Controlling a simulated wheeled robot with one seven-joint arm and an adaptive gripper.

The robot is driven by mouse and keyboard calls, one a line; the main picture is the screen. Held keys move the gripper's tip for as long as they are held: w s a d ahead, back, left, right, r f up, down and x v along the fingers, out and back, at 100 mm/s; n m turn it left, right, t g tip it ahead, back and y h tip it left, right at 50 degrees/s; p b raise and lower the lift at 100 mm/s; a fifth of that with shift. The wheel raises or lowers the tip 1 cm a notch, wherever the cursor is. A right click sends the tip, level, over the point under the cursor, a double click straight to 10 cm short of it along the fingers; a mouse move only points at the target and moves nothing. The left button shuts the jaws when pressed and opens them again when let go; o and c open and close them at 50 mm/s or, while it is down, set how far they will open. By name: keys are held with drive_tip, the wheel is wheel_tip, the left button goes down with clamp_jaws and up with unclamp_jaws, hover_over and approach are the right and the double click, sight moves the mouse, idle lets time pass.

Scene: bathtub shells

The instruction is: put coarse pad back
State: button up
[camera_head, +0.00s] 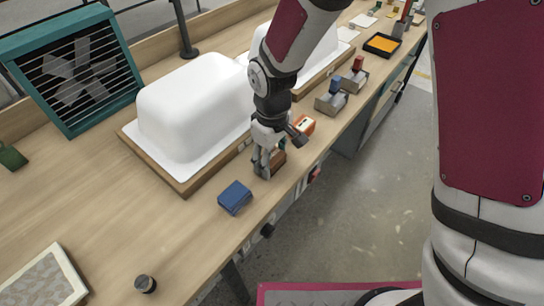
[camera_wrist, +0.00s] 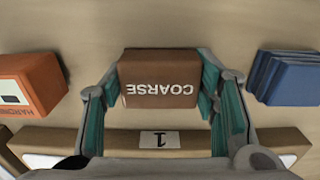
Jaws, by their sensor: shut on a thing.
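The coarse pad (camera_wrist: 158,78) is a brown block marked COARSE, seen upside down in the wrist view. My gripper (camera_wrist: 160,105) has its teal-lined fingers on both sides of it and is shut on it. In the head view my gripper (camera_head: 267,165) points down at the bench's front part, beside the wooden base of the near white tub shell (camera_head: 195,105). The brown pad (camera_head: 277,160) shows only partly there, behind the fingers. Whether it touches the bench top is hard to tell.
A label reading 1 (camera_wrist: 160,139) is on the wooden base. Grey holders with blue and red tops (camera_head: 331,98) stand farther along.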

sight(272, 157)
drive_tip(key=o, duration=1.3)
drive_tip(key=shift+f, duration=0.1)
wheel_tip(272, 157, up, 12)
drive_tip(key=shift+r+p, duration=0.15)
drive_tip(key=shift+p, duration=0.6)
